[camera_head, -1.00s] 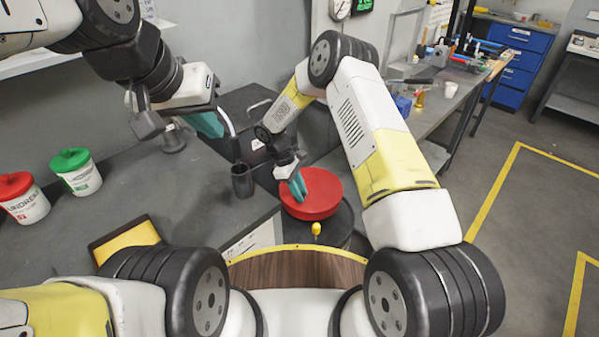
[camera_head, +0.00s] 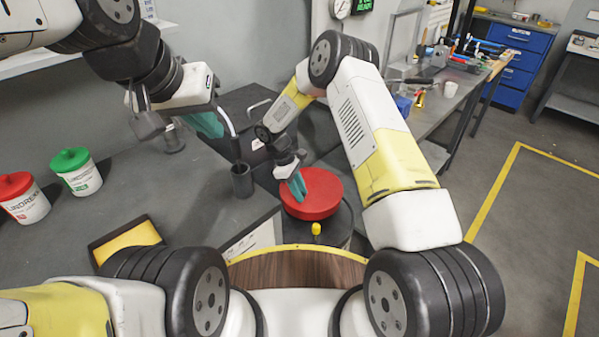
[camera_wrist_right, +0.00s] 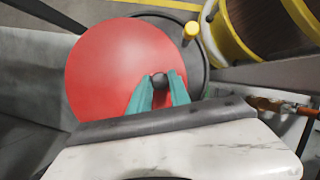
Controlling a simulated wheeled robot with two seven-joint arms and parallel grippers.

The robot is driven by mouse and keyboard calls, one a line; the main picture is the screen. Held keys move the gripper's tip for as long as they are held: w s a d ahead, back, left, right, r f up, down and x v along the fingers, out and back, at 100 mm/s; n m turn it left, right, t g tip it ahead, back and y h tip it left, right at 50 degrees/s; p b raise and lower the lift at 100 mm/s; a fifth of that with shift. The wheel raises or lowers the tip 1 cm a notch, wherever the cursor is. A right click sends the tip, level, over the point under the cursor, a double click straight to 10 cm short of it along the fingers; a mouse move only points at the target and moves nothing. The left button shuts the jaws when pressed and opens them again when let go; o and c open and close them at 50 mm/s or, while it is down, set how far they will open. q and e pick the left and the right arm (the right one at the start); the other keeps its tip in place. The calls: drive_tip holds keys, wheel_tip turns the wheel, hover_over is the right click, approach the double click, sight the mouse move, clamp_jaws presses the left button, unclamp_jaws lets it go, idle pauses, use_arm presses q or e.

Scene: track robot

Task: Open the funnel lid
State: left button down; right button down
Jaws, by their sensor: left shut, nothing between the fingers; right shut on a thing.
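The funnel lid (camera_head: 322,197) is a round red disc on top of a dark round funnel body (camera_head: 338,228) in the head view. The lid also fills much of the right wrist view (camera_wrist_right: 110,75). My right gripper (camera_head: 298,190) has teal fingers and is over the lid. The lid looks flat on the funnel. My left gripper (camera_head: 212,124) is shut and empty, raised above the bench at the upper left, away from the lid.
A yellow knob (camera_head: 316,229) stands at the funnel's near side. A dark cup (camera_head: 242,181) stands on the bench left of the lid. A red-lidded tub (camera_head: 24,199) and a green-lidded tub (camera_head: 77,172) stand far left, near a yellow-and-black tray (camera_head: 128,240).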

sight(313, 191)
drive_tip(key=w+d+r+g+y, duration=0.2)
drive_tip(key=r, duration=0.3)
drive_tip(key=w+d+r+n+g+y, duration=0.1)
drive_tip(key=w+d+r+g+y, duration=0.1)
drive_tip(key=r, duration=0.3)
drive_tip(key=shift+w+d+g+y, duration=0.25)
drive_tip(key=shift+w+g+y, duration=0.05)
drive_tip(key=shift+g, duration=0.1)
drive_tip(key=c, duration=1.2)
unclamp_jaws()
drive_tip(key=shift+r, duration=0.1)
drive_tip(key=v, duration=0.7)
drive_tip(key=shift+w+r, duration=0.25)
